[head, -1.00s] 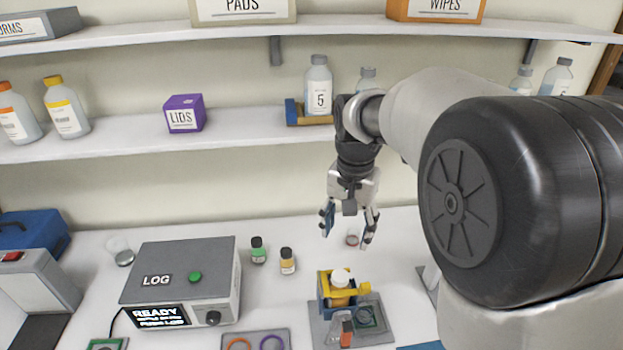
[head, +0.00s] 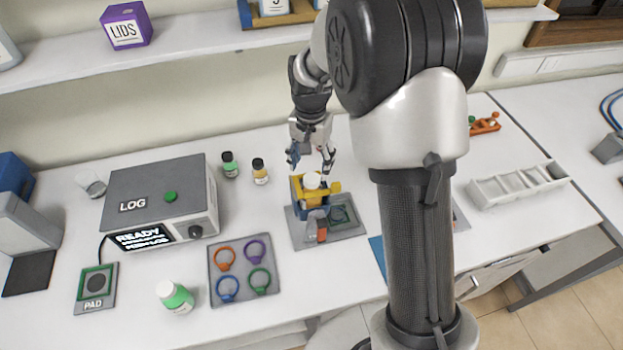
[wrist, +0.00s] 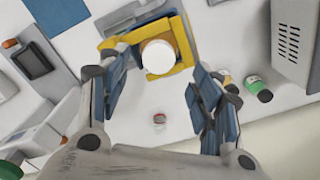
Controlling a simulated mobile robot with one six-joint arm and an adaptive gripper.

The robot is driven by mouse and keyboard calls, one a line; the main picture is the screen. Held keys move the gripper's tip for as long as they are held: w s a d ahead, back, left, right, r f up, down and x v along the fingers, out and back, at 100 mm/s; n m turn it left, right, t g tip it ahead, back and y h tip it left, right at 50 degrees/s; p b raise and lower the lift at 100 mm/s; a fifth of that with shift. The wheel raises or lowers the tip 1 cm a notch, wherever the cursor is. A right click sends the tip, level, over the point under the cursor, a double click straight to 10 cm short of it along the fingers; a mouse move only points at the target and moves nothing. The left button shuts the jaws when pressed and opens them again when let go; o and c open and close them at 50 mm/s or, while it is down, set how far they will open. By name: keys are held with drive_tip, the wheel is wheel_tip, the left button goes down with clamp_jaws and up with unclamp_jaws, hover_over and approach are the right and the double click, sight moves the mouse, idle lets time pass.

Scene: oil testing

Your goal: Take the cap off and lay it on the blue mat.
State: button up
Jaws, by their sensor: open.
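The white cap (head: 312,180) sits on top of something held in a yellow and blue clamp (head: 299,198); what is under the cap is hidden. In the wrist view the round cap (wrist: 158,57) shows between my fingers, framed by the yellow clamp (wrist: 122,47). My gripper (head: 310,164) is open and empty, pointing down just above and behind the cap. Its fingers (wrist: 155,85) stand wide on either side of the cap, apart from it. The blue mat (head: 377,254) is mostly hidden behind my arm; a blue patch also shows in the wrist view (wrist: 56,14).
The clamp stands on a grey plate (head: 350,235). Green (head: 230,165) and yellow (head: 260,172) bottles stand behind it. The LOG box (head: 150,195) and a plate of coloured rings (head: 240,293) are left. A shelf (head: 190,40) hangs above; a white rack (head: 520,187) is right.

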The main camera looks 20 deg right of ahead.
sight(312, 178)
wheel_tip(312, 178, down, 5)
drive_tip(key=shift+d+f, duration=0.15)
drive_tip(key=c, duration=0.8)
